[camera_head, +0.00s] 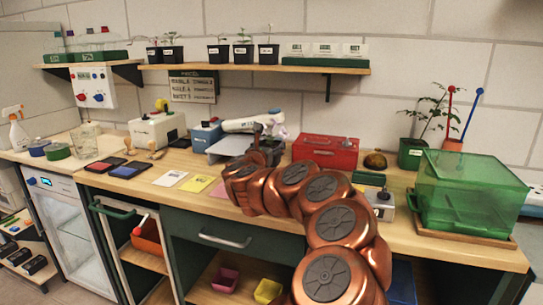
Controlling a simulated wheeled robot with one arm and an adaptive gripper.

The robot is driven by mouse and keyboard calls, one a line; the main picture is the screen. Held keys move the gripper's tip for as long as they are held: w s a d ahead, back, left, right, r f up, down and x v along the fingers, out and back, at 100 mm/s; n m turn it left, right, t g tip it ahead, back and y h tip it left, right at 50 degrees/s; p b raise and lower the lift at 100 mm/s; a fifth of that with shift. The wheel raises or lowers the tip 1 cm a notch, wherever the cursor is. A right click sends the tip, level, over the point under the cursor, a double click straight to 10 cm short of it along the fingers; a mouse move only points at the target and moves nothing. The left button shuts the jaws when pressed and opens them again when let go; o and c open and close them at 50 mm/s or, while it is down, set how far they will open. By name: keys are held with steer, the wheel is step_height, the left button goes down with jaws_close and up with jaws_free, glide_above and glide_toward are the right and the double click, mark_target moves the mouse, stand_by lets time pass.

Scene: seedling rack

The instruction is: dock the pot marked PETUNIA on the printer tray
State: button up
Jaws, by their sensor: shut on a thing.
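My gripper (266,146) is at the back middle of the bench, just right of the grey tray. It is shut on a small dark pot (275,156), mostly hidden by the gripper and my copper arm. No name can be read on this pot. A pale lilac shape, perhaps a bloom, shows just above it. The grey printer tray (219,157) lies beside the blue box of the printer (207,135). I cannot tell whether the pot touches the tray or the bench.
A red case (325,150) stands close right of the gripper. A white machine (157,130) stands further left. White and yellow cards (197,184) lie in front of the tray. A green clear bin (470,195) is at the right. Several potted seedlings stand on the shelf (255,67) above.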

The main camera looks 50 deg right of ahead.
steer(key=shift+d+r, duration=0.1)
steer(key=shift+d, duration=0.3)
steer(key=shift+d+f, duration=0.2)
steer(key=shift+a+f, duration=0.1)
steer(key=shift+f, duration=1.55)
